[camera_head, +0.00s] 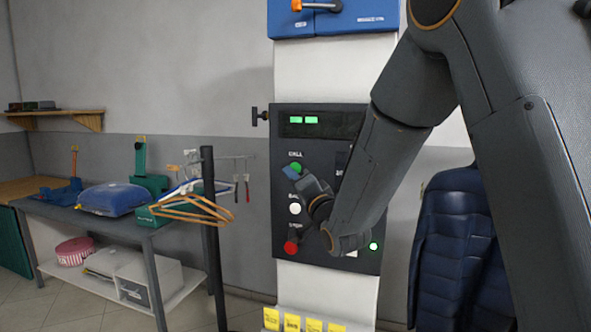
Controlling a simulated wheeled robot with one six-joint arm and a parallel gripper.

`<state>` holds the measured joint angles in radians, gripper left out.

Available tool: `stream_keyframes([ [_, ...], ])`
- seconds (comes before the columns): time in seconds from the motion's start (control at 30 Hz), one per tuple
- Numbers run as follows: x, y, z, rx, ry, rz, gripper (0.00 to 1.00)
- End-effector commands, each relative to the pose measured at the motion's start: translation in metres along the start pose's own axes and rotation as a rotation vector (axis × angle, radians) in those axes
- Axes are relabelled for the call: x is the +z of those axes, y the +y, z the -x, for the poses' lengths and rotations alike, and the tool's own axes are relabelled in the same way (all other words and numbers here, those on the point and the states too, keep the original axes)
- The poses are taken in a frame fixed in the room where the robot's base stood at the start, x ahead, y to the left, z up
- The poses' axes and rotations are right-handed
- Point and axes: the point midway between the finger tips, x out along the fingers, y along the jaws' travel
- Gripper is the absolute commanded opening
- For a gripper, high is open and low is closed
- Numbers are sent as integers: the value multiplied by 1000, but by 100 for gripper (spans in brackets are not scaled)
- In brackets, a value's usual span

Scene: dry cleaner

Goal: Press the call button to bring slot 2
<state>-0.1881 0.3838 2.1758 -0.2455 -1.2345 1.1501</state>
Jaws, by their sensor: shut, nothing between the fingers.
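A dark control panel (290,148) is mounted on a white column. A green button (294,168), labelled with what looks like "CALL", sits at its upper left. A white button (295,209) and a red button (290,247) lie below it. My gripper (291,173) is shut and empty, its tip over or just in front of the lower part of the green button; I cannot tell whether it touches. My arm hides the panel's right half, including most of its other labels.
A blue box (350,20) with an orange-handled lever is above the panel. A dark post (212,240) with hangers (195,209) stands left of the column. A dark blue puffer jacket (452,240) hangs to the right. Yellow tags (291,322) line the bottom.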

Motion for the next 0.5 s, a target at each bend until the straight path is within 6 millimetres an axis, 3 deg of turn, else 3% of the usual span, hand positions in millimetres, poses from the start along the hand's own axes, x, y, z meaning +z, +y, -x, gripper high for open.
stream_keyframes([
  [0.5, 16, -15, 22, 1, 0, -1, 0],
])
